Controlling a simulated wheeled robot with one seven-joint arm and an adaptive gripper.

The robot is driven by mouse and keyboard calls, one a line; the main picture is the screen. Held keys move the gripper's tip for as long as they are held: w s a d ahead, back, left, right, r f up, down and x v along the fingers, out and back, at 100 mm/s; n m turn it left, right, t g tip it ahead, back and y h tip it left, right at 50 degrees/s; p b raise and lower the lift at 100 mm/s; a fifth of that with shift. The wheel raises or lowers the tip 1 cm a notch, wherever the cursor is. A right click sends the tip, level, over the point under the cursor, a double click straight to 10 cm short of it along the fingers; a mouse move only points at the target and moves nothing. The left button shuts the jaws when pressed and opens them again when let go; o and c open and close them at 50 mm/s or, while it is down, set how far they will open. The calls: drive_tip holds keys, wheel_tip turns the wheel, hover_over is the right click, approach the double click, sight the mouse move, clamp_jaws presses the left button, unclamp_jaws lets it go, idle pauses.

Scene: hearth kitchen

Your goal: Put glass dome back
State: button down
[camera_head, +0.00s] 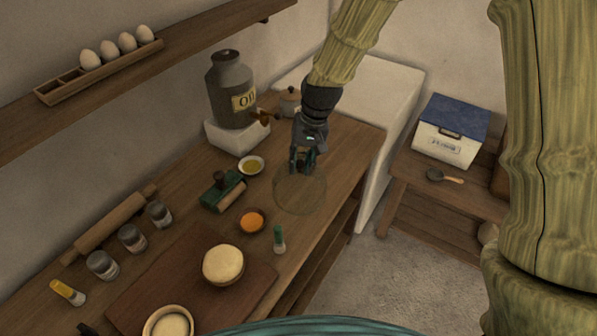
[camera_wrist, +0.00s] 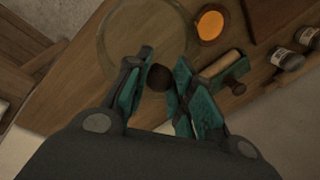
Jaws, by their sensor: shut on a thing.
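A clear glass dome (camera_head: 300,194) shows faintly over the right part of the wooden counter in the head view. Its round outline (camera_wrist: 104,44) also shows in the wrist view, with a dark round knob (camera_wrist: 160,77) between my fingers. My gripper (camera_head: 302,168) is directly above the dome, pointing down, with its fingers shut on the knob. In the wrist view my gripper (camera_wrist: 160,82) has one finger on each side of the knob. I cannot tell whether the dome's rim touches the counter.
A green-and-wood tool (camera_head: 223,190), a yellow bowl (camera_head: 251,166), an orange bowl (camera_head: 252,220) and a green-capped bottle (camera_head: 279,240) stand near the dome. An oil can (camera_head: 232,90) stands behind. The counter's front edge is close on the right.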

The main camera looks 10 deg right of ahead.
sight(299, 171)
drive_tip(key=w+f, duration=0.2)
drive_tip(key=f, duration=0.1)
drive_tip(key=shift+w+a, duration=0.15)
drive_tip(key=shift+w, duration=0.25)
drive_tip(key=shift+f+p, duration=0.35)
drive_tip(key=shift+f, duration=0.05)
drive_tip(key=shift+s+f+p, duration=0.45)
drive_tip(key=shift+s+f, duration=0.2)
drive_tip(key=shift+f, duration=0.1)
drive_tip(key=shift+w+f, duration=0.45)
drive_tip(key=shift+f, duration=0.2)
drive_tip(key=shift+s+r, duration=0.1)
drive_tip(key=shift+s, duration=0.2)
drive_tip(key=c, duration=1.2)
unclamp_jaws()
drive_tip(key=shift+w, duration=0.15)
drive_tip(key=shift+c, duration=0.2)
